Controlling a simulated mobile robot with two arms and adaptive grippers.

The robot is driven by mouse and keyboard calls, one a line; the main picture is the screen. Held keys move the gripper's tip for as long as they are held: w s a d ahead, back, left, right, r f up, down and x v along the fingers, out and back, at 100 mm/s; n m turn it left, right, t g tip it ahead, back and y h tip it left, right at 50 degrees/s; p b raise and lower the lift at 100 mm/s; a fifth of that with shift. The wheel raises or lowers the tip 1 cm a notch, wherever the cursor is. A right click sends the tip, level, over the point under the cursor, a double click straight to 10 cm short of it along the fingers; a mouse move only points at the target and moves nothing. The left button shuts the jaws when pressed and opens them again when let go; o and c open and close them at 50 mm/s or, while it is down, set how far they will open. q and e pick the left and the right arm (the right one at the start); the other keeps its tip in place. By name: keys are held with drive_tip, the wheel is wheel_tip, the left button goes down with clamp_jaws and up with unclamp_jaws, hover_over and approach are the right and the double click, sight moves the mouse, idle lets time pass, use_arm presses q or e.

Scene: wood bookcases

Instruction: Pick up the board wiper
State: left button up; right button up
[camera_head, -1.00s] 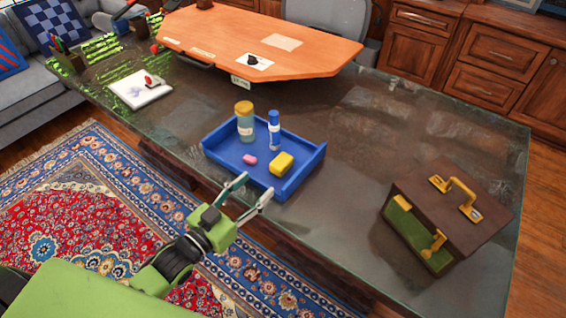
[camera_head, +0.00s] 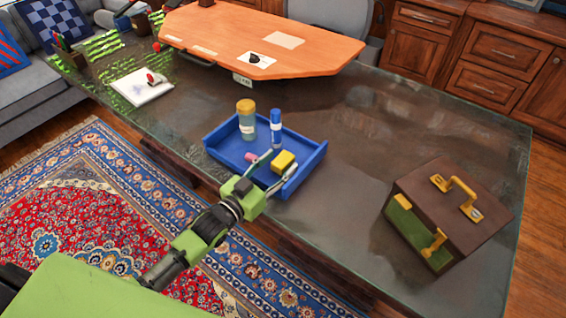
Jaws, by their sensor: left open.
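A yellow block (camera_head: 284,160), which looks like the board wiper, lies in the front right part of a blue tray (camera_head: 308,170) on the glass-topped desk. My left gripper (camera_head: 280,165) is open and reaches over the tray's front edge. Its two fingers appear on either side of the yellow block; I cannot tell whether they touch it or how high they are. A small pink item (camera_head: 251,157) lies left of the block, partly covered by a finger. My right gripper does not show.
In the tray, a jar with a yellow lid (camera_head: 246,120) and a blue-and-white bottle (camera_head: 276,128) stand upright behind the block. A brown briefcase (camera_head: 452,215) stands to the right. The desk between tray and briefcase is clear.

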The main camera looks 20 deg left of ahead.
use_arm(q)
drive_tip(key=c, duration=1.2)
drive_tip(key=shift+o, duration=0.2)
drive_tip(key=shift+r, duration=0.1)
